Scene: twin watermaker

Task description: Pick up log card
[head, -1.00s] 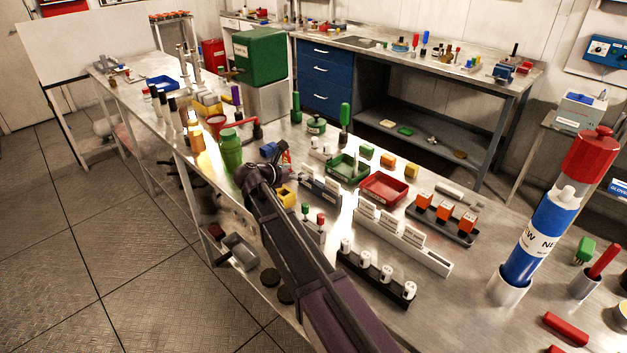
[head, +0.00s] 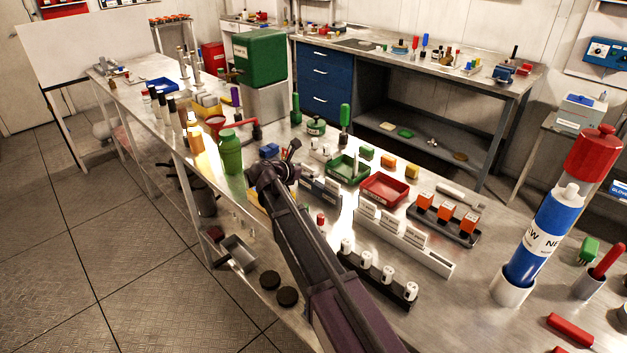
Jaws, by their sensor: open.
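Several upright white cards stand in a long white rack (head: 432,258) on the steel bench. The nearest card faces (head: 390,222) carry small print that I cannot read, so I cannot tell which one is the log card. A dark holder (head: 322,192) with pale card-like pieces stands to the left of that rack. My gripper (head: 291,152) is at the end of my dark arm, over the bench near this holder and left of the green tray. It is small in view and looks empty and open. It is apart from the white rack.
A green tray (head: 362,167), a red tray (head: 402,188), a black rack of orange-topped blocks (head: 462,238) and a black rack of white vials (head: 378,290) crowd the bench. A green bottle (head: 230,153) stands left of my arm. A tall blue cylinder (head: 541,238) stands at right.

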